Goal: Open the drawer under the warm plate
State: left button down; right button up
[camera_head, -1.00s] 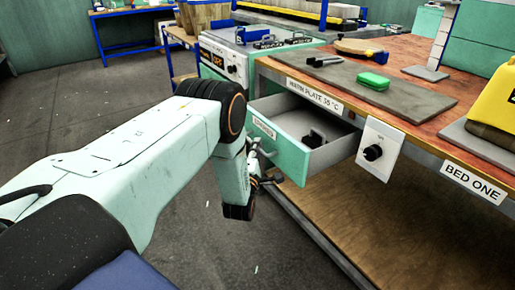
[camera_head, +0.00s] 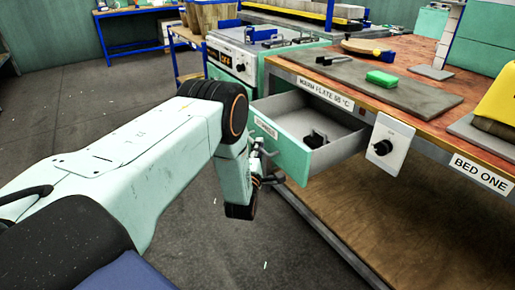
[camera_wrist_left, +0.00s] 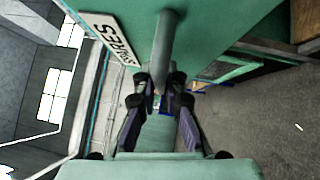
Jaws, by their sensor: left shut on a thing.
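The green drawer (camera_head: 287,148) under the warm plate (camera_head: 385,84) stands pulled out from the bench, and its grey inside shows. A dark object (camera_head: 316,139) lies in it. My left gripper (camera_head: 264,170) is at the drawer's front, partly hidden by my own wrist. In the left wrist view, its two dark fingers (camera_wrist_left: 160,95) are shut on the grey bar handle (camera_wrist_left: 166,48) of the drawer. A label reading "SPARES" (camera_wrist_left: 108,38) is beside the handle there. My right gripper is not in view.
A white control box with a black knob (camera_head: 382,147) hangs on the bench edge right of the drawer. A green block (camera_head: 382,79) lies on the warm plate. A lower wooden shelf (camera_head: 390,220) is below. The floor (camera_head: 215,240) before the drawer is clear.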

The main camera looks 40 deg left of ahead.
pick_arm(q)
jog(key=shift+d, duration=0.1)
jog(key=c, duration=1.4)
grip_release()
jog(key=v, duration=1.2)
jog(key=shift+f, duration=0.1)
